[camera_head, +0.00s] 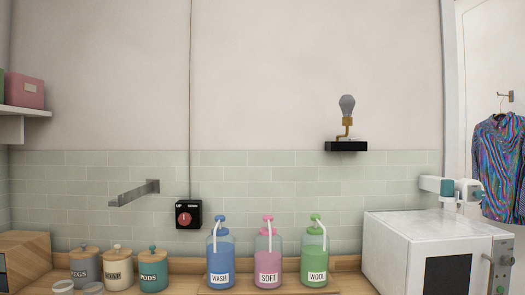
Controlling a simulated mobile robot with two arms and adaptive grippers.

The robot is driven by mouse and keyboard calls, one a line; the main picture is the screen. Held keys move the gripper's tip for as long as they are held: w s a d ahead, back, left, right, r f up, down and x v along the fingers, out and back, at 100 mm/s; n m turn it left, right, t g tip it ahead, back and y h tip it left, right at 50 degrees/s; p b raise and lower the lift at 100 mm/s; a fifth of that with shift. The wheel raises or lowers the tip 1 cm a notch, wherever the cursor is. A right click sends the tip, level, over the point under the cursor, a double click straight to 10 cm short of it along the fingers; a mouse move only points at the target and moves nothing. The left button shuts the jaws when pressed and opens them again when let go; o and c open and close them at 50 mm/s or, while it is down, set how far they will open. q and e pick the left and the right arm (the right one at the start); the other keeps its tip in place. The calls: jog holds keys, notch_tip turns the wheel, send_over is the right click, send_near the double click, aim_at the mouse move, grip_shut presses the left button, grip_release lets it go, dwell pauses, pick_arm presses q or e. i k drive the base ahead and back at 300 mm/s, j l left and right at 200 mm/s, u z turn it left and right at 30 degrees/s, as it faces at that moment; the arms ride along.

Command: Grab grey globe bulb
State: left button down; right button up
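The grey globe bulb (347,104) sits upright on top of a bent brass lamp fitting (347,124). The fitting stands on a small black wall shelf (346,147), right of centre, above the tiled part of the wall. The bulb is in full view with nothing in front of it. Neither of my grippers shows in the head view.
Blue WASH (221,260), pink SOFT (268,261) and green WOOL (314,261) pump bottles stand on the wooden counter below. A white box-shaped appliance (405,245) is at right. Lidded canisters (118,270) stand at left. A grey bracket (135,194) juts from the wall.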

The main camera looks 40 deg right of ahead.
aim_at(347, 103)
jog(key=z, duration=1.65)
